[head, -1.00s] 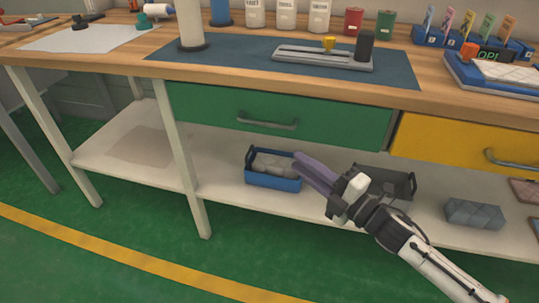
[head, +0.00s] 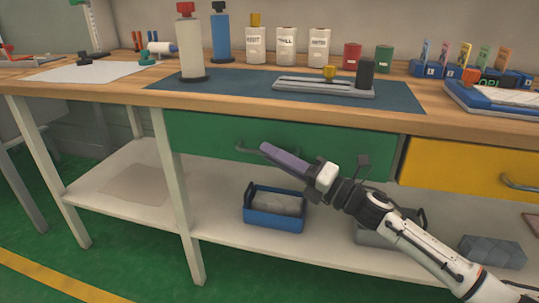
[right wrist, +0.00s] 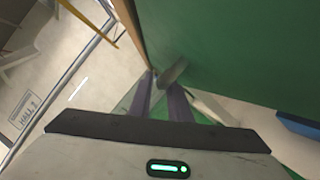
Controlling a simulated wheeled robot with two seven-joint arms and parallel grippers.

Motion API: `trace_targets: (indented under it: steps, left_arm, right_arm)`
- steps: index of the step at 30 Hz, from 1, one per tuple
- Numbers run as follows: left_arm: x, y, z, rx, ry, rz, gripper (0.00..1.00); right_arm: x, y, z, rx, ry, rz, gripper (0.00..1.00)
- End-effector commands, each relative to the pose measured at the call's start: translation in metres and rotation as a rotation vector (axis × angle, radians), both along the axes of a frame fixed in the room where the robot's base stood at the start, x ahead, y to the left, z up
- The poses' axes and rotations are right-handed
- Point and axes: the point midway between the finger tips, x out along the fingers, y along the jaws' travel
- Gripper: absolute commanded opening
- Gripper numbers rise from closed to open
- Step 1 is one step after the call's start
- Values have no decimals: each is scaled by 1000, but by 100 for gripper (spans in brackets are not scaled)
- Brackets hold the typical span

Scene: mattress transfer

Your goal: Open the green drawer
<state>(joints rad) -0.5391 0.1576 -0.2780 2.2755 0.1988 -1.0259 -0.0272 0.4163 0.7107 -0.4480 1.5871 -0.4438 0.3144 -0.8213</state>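The green drawer (head: 200,135) is shut under the workbench top. Its grey bar handle (head: 245,150) shows at the left end; my right gripper hides the rest in the head view. My right gripper (head: 266,149) has purple fingers, with tips at the handle. In the right wrist view the fingers of the right gripper (right wrist: 162,92) stand apart with a gap. The handle (right wrist: 174,71) shows at their tips, close to the green drawer front (right wrist: 235,45). I cannot tell whether the fingers touch it. My left gripper is not in view.
A yellow drawer (head: 455,167) is to the right. A blue bin (head: 274,222) and a grey bin (head: 372,236) stand on the lower shelf (head: 225,250). Bottles and cans stand on the bench top (head: 130,82). The floor in front is clear.

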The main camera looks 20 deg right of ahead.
Motion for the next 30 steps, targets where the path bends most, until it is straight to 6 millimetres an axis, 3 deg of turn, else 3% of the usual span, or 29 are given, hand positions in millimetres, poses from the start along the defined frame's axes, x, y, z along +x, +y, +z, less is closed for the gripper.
trace_targets:
  steps: [4,14,17,26,30]
  left_arm:
    - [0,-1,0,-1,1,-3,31]
    - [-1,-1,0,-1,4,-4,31]
    - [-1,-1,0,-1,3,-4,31]
    - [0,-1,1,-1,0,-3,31]
    - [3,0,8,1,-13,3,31]
  right_arm:
    - [9,7,3,1,1,0,17]
    - [11,9,3,1,2,0,17]
    - [11,9,3,1,2,0,0]
    - [10,11,3,2,2,3,0]
    - [4,28,4,4,3,20,0]
